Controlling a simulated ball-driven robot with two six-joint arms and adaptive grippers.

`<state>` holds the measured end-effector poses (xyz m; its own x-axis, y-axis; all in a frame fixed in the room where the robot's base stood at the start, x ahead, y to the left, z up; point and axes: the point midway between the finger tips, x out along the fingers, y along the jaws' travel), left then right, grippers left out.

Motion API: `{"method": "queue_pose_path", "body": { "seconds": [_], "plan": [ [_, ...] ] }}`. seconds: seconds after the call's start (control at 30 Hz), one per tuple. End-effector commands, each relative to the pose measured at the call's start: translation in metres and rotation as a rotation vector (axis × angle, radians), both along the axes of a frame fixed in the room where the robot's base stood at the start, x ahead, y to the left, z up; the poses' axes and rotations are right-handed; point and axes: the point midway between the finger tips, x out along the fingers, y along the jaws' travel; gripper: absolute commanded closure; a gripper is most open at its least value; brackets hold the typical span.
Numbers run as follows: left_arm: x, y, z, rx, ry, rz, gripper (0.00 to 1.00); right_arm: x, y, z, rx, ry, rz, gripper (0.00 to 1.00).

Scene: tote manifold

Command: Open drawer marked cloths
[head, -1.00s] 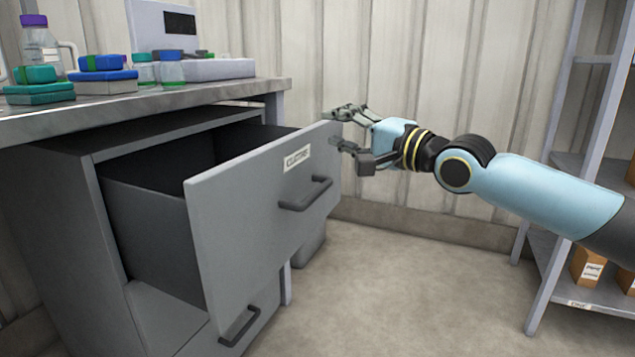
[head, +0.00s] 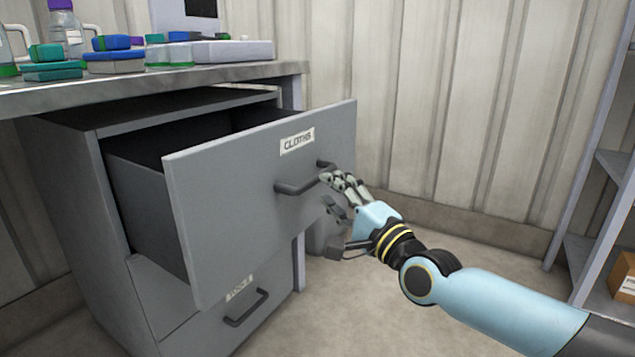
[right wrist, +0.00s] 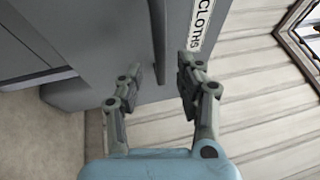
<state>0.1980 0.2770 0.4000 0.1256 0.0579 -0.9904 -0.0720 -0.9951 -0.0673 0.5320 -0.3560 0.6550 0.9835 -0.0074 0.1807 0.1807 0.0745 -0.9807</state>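The drawer marked CLOTHS (head: 230,190) is the upper drawer of a grey cabinet and stands well pulled out, its inside partly showing. Its dark bar handle (head: 296,187) is below the label (head: 297,141). My right gripper (head: 331,193) is open at the right end of the handle, in front of the drawer face. In the right wrist view, the handle (right wrist: 158,40) runs down between the two spread fingers (right wrist: 160,78), and the CLOTHS label (right wrist: 202,25) is beside them. I cannot tell whether a finger touches the handle. My left gripper is out of view.
A lower drawer (head: 215,315) with its own handle (head: 246,307) is shut. The worktop (head: 200,78) above carries bottles and coloured boxes. A shelf rack (head: 590,240) stands at the right.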

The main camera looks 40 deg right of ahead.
Motion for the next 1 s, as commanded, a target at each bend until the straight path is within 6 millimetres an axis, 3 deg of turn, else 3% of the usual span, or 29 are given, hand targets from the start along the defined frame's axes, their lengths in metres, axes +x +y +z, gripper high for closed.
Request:
{"method": "queue_pose_path", "body": {
  "seconds": [0.1,0.3,0.63,0.93,1.0],
  "plan": [
    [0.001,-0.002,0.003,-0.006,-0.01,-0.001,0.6,0.023,0.0,0.003,0.001,-0.002,-0.001,0.64],
    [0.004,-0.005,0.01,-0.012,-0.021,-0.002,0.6,0.046,0.0,0.007,0.001,0.001,0.0,0.64],
    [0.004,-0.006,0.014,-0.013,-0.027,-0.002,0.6,0.051,0.0,0.009,0.0,0.001,0.0,0.64],
    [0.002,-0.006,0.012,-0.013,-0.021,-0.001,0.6,0.051,0.0,0.009,0.0,0.001,0.0,1.0],
    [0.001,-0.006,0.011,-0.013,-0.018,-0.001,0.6,0.051,0.0,0.009,0.0,0.001,0.0,1.0]
  ]
}}
